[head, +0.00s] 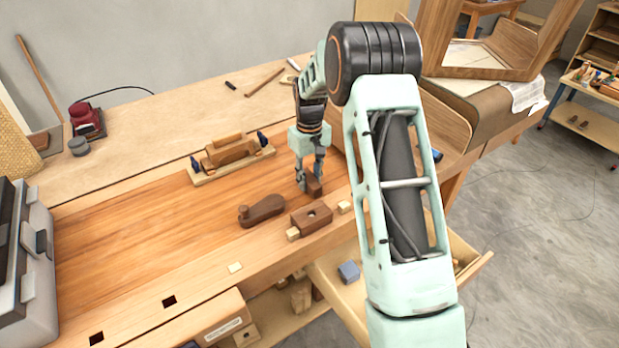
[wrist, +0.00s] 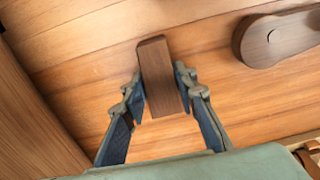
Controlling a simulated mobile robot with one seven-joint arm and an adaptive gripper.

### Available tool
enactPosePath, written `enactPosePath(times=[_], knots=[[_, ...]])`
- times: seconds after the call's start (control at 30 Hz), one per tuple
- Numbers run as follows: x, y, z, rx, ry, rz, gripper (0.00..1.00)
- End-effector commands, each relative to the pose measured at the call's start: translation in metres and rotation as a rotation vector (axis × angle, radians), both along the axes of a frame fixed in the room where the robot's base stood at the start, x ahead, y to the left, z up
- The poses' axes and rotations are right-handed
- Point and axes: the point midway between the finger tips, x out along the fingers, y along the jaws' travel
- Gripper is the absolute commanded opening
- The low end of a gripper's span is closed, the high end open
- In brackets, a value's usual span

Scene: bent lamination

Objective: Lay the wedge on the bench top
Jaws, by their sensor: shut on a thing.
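The wedge is a dark brown wooden block (head: 315,187); it also shows in the wrist view (wrist: 162,75), between the fingers. My gripper (head: 309,180) is shut on it, one finger on each side, and points down over the bench top (head: 130,230). The same gripper shows from above in the wrist view (wrist: 160,86). The wedge is at or just above the wood; whether it touches cannot be told. Part of it is hidden by the fingers in the head view.
A dark wooden plane (head: 262,211) and a brown block with a hole (head: 311,217) lie close in front of the gripper. A clamped wooden piece (head: 230,152) stands behind to the left. A curved wood panel (head: 445,120) is at right. The left bench top is mostly clear.

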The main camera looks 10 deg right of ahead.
Motion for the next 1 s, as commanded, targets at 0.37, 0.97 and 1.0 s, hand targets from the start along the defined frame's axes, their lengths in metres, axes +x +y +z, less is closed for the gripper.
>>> enactPosePath(times=[0.37, 0.97, 1.0], knots=[[0.000, 0.000, -0.003, 0.000, 0.000, 0.000, 0.40], [0.001, 0.000, 0.034, 0.000, -0.005, 0.000, 0.44], [0.002, 0.000, 0.043, 0.000, -0.006, 0.000, 0.44]])
